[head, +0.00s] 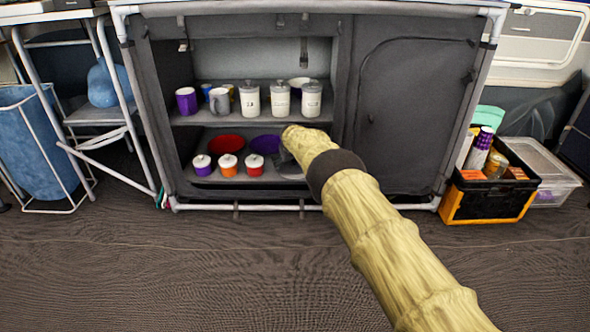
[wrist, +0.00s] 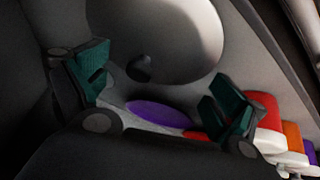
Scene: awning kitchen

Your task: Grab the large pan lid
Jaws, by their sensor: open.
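The large pan lid (wrist: 185,25) looks like a broad grey disc with a dark knob (wrist: 139,68) in the wrist view. It fills the upper middle, just past my gripper (wrist: 160,88). My gripper is open, with its teal-padded fingers apart. The knob appears between the fingers and a little beyond them; I see no contact.
The cabinet's lower shelf holds a red bowl (head: 226,144), a purple bowl (head: 265,144) and small lidded pots (head: 228,165) left of my arm. Canisters (head: 281,98) and mugs (head: 186,101) stand on the shelf above. A black-and-orange crate (head: 487,197) sits right of the cabinet. The floor in front is clear.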

